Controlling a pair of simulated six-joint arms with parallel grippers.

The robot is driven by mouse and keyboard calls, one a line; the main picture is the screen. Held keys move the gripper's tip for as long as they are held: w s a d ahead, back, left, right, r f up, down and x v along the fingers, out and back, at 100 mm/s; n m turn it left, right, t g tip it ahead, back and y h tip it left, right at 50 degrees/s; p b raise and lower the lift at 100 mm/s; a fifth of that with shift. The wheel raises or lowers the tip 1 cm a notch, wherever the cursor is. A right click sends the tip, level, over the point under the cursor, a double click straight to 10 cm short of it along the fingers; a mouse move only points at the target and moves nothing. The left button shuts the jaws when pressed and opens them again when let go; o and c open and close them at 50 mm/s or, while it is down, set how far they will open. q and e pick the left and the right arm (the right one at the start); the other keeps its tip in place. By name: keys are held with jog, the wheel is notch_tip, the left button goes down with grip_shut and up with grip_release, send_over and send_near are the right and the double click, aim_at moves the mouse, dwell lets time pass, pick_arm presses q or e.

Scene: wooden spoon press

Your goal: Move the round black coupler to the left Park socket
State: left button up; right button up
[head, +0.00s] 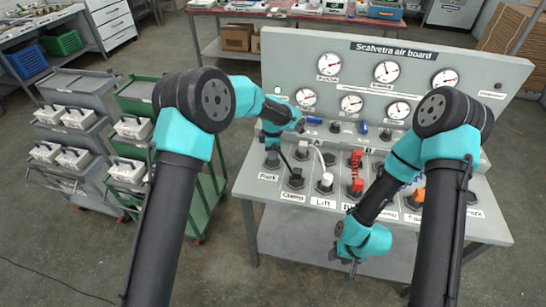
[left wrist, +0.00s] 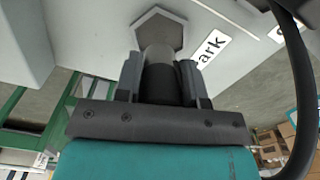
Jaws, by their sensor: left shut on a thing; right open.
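My left gripper (head: 272,143) is at the left end of the air board's shelf, above the left Park label (head: 268,177). In the left wrist view its fingers (left wrist: 162,82) are shut on the round black coupler (left wrist: 162,84). A grey cylinder (left wrist: 158,57) lies between the coupler and the grey hexagonal Park socket (left wrist: 160,27), overlapping the hexagon's lower edge. I cannot tell how deep it sits. In the head view the coupler is mostly hidden by the gripper. My right gripper (head: 352,270) is open and empty, in front of the shelf's front edge.
The gauge panel (head: 390,58) rises behind. Trolleys (head: 90,150) stand left on open floor. A black hose (left wrist: 298,90) passes right in the wrist view.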

pick_arm(q)
jog(key=shift+f, duration=1.75)
jog(key=shift+f, duration=0.15)
jog(key=o, duration=1)
notch_tip(320, 180, up, 12)
jog(key=shift+r, duration=0.15)
